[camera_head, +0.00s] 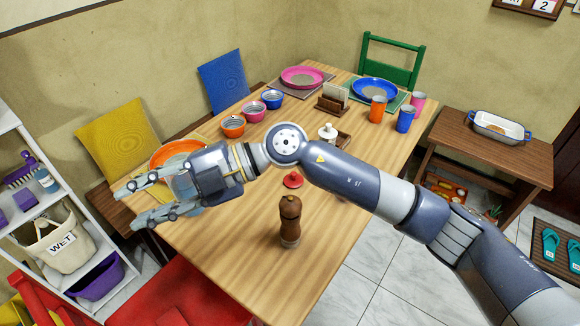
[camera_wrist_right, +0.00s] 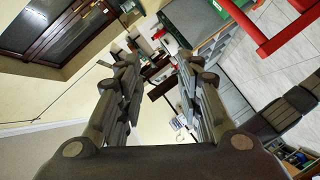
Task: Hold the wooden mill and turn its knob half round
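The wooden mill (camera_head: 290,219) stands upright on the table, near its front edge. It is dark brown with a rounded knob (camera_head: 290,205) on top and a paler base. My right gripper (camera_head: 129,206) reaches over the table to the left, well apart from the mill. Its fingers are spread and nothing is between them. The right wrist view shows the same open fingers (camera_wrist_right: 158,95) pointing away from the table, with no mill in sight. My left gripper is not in either view.
The wooden table (camera_head: 235,262) has clear room around the mill. A red-lidded item (camera_head: 293,180) is behind the mill, under my arm. Bowls (camera_head: 254,111), cups (camera_head: 406,118) and plates (camera_head: 374,89) stand farther back. A white shelf (camera_head: 20,205) is at left, and a red chair (camera_head: 180,298) at front left.

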